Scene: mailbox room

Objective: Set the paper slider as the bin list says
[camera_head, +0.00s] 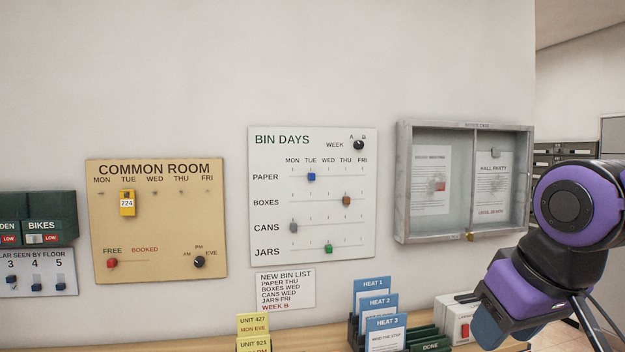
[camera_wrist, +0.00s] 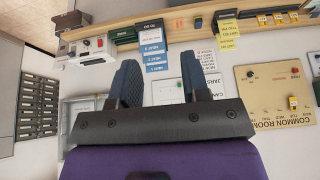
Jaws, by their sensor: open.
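The white BIN DAYS board (camera_head: 270,215) hangs mid-wall in the head view. Its blue paper slider (camera_head: 311,177) stands under TUE in the PAPER row. The NEW BIN LIST card (camera_head: 286,290) below the board reads PAPER THU, BOXES WED, CANS WED, JARS FRI, WEEK B. The brown boxes slider (camera_head: 346,201) is at THU, the grey cans slider (camera_head: 293,227) at MON, and the green jars slider (camera_head: 328,249) at WED. My gripper (camera_wrist: 159,75) is open and empty in the wrist view, whose picture is upside down. My arm is at the right of the head view, away from the board.
A black week knob (camera_head: 358,145) sits at the board's top right. A glass notice case (camera_head: 402,180) is right of it, the COMMON ROOM board (camera_head: 160,235) left. Card holders (camera_head: 386,332) and yellow cards (camera_head: 253,325) stand on the shelf below.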

